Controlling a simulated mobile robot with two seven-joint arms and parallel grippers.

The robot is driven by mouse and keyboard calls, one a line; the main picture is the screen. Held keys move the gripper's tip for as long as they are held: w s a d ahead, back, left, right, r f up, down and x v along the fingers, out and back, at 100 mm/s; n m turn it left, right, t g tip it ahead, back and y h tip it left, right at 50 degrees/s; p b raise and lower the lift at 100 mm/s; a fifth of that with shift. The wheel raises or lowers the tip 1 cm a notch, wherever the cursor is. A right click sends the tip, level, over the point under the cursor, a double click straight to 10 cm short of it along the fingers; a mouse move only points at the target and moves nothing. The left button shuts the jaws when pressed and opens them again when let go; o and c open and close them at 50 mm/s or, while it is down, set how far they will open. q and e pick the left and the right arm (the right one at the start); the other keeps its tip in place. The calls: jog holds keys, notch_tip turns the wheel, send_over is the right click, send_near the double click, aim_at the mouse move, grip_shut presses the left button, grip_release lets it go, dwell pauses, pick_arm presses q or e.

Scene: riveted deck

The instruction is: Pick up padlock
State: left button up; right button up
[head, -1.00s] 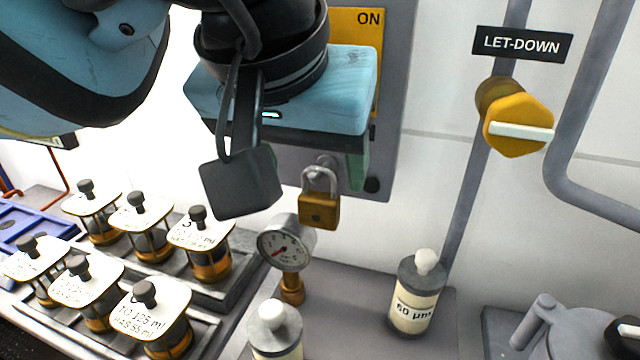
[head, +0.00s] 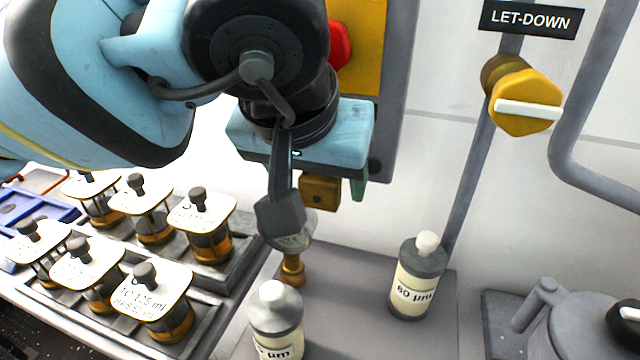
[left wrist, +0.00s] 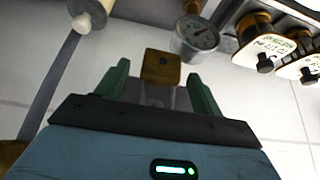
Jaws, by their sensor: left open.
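The brass padlock (head: 320,190) hangs at the grey panel, its shackle hidden in the head view by my left gripper (head: 345,190). In the left wrist view the padlock (left wrist: 160,68) lies between the two green fingers of my left gripper (left wrist: 162,88), with gaps on both sides. The fingers are open and do not appear to touch it. The shackle shows faintly below the body in that view. My right gripper is not in view.
A pressure gauge (left wrist: 198,35) stands close beside the padlock. Below are a bottle (head: 276,325), a 60 µm bottle (head: 417,280) and several lidded sample jars (head: 150,300). A yellow LET-DOWN knob (head: 525,100) is at the right.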

pick_arm(q)
jog(key=c, duration=1.1)
jog(key=shift+s+a+r+p, duration=0.1)
jog(key=shift+s+r+p, duration=0.25)
jog(key=shift+r, duration=0.1)
jog(key=s+a+r+p, duration=0.2)
jog(key=s+r, duration=0.1)
jog(key=s, duration=0.3)
jog(key=s+a+r+p, duration=0.2)
jog(key=s+r+p, duration=0.1)
jog(key=s, duration=0.3)
jog(key=shift+s+r, duration=0.3)
jog(key=shift+r, duration=0.25)
